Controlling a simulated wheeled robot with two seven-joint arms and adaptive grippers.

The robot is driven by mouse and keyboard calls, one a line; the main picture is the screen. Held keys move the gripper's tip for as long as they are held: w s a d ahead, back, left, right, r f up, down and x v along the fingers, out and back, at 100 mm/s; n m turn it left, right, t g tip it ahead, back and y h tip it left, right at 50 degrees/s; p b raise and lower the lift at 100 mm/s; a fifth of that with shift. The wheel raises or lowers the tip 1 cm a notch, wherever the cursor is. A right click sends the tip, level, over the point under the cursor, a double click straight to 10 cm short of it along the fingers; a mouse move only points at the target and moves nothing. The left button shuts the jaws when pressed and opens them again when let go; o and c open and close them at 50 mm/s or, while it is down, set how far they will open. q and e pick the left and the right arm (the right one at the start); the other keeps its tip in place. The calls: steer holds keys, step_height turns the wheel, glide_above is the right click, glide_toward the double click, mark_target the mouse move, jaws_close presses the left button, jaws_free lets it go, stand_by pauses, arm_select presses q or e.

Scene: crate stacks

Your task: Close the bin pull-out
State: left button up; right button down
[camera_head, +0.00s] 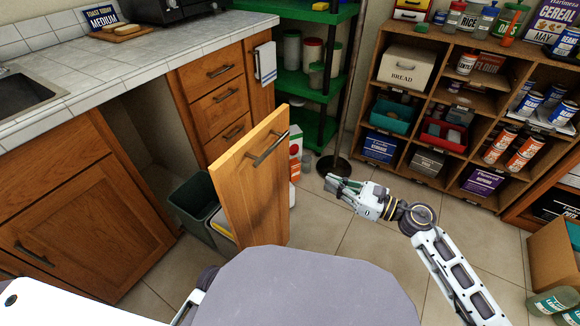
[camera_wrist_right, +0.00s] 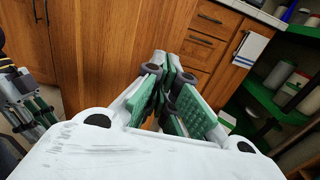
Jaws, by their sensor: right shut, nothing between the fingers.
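The bin pull-out stands open, out from the counter. Its wooden front panel (camera_head: 246,190) carries a dark bar handle (camera_head: 268,150). Dark bins (camera_head: 190,203) show behind the panel, partly hidden by it. My right gripper (camera_head: 338,186) is shut and empty, to the right of the panel and apart from it in the head view. In the right wrist view its fingers (camera_wrist_right: 166,88) are together in front of brown wood (camera_wrist_right: 105,50). My left gripper (camera_wrist_right: 28,112) shows at the left edge of the right wrist view; its finger opening is unclear.
The cabinet opening (camera_head: 150,120) is behind the bins. A drawer stack (camera_head: 220,98) is beside it, with a towel (camera_head: 265,62) hanging nearby. A green shelf (camera_head: 300,82) and a wooden cubby shelf (camera_head: 440,130) stand behind. Tiled floor (camera_head: 370,240) is clear around my right gripper.

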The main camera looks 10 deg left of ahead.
mark_target(282, 163)
steer(key=shift+a, duration=0.15)
stand_by(0.3)
